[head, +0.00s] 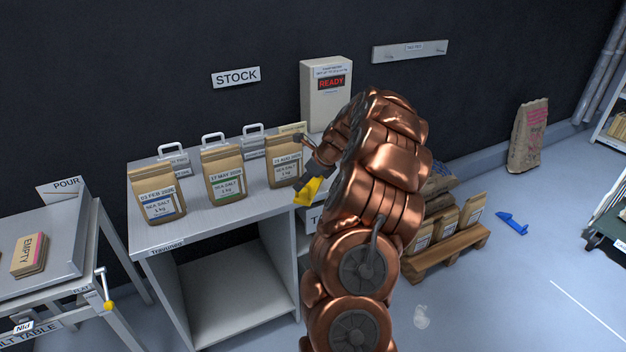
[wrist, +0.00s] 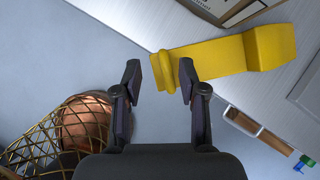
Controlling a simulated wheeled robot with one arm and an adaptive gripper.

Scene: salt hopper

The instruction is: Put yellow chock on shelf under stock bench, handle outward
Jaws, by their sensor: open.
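The yellow chock (head: 309,190) is at the right front edge of the stock bench top (head: 190,235). In the wrist view the chock (wrist: 225,57) lies on the pale bench top with its handle end (wrist: 166,70) at the edge. My gripper (wrist: 158,78) is open, with its fingertips on either side of that handle end and not visibly closed on it. In the head view my gripper (head: 308,165) is partly hidden by my arm.
Dated salt bags (head: 160,192) stand on the bench; one bag (wrist: 235,8) is close beside the chock. A loaded pallet (head: 450,252) and a blue object (head: 511,223) are on the floor at right. Floor before the bench is clear.

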